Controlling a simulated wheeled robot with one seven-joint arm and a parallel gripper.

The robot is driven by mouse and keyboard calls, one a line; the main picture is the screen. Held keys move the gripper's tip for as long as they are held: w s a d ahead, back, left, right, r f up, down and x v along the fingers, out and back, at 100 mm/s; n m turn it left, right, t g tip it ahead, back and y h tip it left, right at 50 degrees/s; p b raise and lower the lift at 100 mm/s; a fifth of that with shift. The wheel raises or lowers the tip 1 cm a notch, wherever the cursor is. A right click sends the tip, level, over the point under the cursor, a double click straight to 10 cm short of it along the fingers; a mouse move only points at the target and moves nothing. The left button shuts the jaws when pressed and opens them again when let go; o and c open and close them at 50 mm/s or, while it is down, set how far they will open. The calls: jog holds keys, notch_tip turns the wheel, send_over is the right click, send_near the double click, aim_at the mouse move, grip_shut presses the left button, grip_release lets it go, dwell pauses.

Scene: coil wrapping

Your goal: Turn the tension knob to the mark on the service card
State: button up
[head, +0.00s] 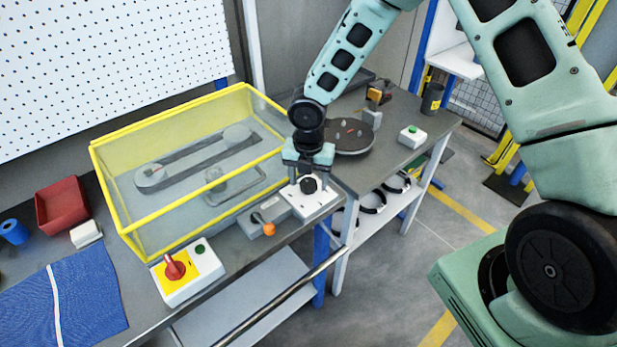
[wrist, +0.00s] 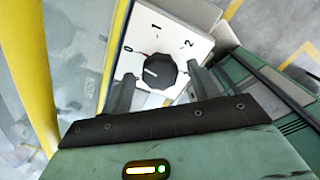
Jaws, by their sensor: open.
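The black tension knob (head: 308,185) sits on a white dial plate (head: 324,204) at the front edge of the bench. In the wrist view the knob (wrist: 165,66) has a short white pointer facing left, near the 0 side. The plate (wrist: 172,35) is marked 0, 1 and 2. My gripper (head: 307,171) is over the knob, pointing down. In the wrist view my gripper (wrist: 160,75) is open, one finger on each side of the knob; I cannot tell whether either touches it. I cannot make out a service card in either view.
A yellow-framed clear guard (head: 190,165) stands left of the dial.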

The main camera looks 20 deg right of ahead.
jog(key=c, duration=1)
jog(key=shift+m, duration=0.3)
